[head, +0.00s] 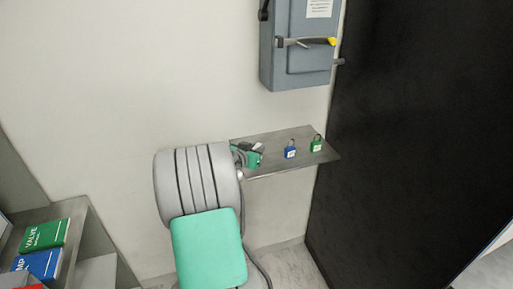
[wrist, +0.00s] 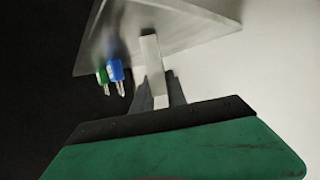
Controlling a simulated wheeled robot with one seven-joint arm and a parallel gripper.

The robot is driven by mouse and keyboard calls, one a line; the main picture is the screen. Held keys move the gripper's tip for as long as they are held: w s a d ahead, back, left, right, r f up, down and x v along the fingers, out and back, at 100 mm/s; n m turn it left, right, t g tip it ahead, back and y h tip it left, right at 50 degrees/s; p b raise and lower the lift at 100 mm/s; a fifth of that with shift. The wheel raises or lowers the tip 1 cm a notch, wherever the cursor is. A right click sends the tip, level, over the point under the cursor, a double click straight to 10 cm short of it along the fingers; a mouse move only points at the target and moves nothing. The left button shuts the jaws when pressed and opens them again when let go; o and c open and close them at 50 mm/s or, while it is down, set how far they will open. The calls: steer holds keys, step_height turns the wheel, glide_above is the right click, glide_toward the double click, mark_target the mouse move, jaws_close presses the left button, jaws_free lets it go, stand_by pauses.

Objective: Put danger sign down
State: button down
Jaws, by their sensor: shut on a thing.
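My gripper (head: 248,155), with green and dark parts, is at the left end of the metal shelf (head: 292,158), partly hidden by my arm. It is shut on a thin pale piece, taken as the danger sign, which shows as a narrow light strip in the wrist view (wrist: 150,52). The strip is seen nearly edge-on, so no print can be read. Its far end overlaps the shelf (wrist: 190,22) in that view; I cannot tell whether they touch.
A blue padlock (head: 290,152) and a green padlock (head: 316,145) stand on the shelf's right part. A grey switch box (head: 302,60) with a yellow-tipped handle hangs above. A dark panel (head: 410,130) borders the right. Labelled boxes, one green (head: 45,234), sit at lower left.

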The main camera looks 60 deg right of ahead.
steer(key=shift+f, duration=0.2)
steer(key=c, duration=1.3)
jaws_free()
steer(key=shift+r, duration=0.1)
steer(key=shift+c, duration=0.2)
steer(key=shift+r, duration=0.15)
steer(key=b+v, duration=0.3)
steer(key=v, duration=0.9)
steer(key=w+a+f+n+t+y, duration=0.25)
steer(key=w+a, duration=0.25)
steer(key=a, duration=0.3)
steer(key=w+a+f+n+t+y, duration=0.1)
steer(key=w+a+n+t+y, duration=0.15)
steer(key=w+a+n, duration=0.4)
steer(key=s+a+f+n+y, duration=0.1)
steer(key=s+a+n+y, duration=0.1)
steer(key=a, duration=0.8)
steer(key=s+a+n+g+y, duration=0.1)
steer(key=a+n+y, duration=0.3)
steer(key=a, duration=0.6)
steer(key=s+a+f+n+y, duration=0.1)
steer(key=s+a+n+y, duration=0.2)
steer(key=a, duration=0.7)
steer(key=shift+a+f, duration=0.35)
steer(key=shift+a, duration=0.05)
steer(key=shift+s, duration=0.1)
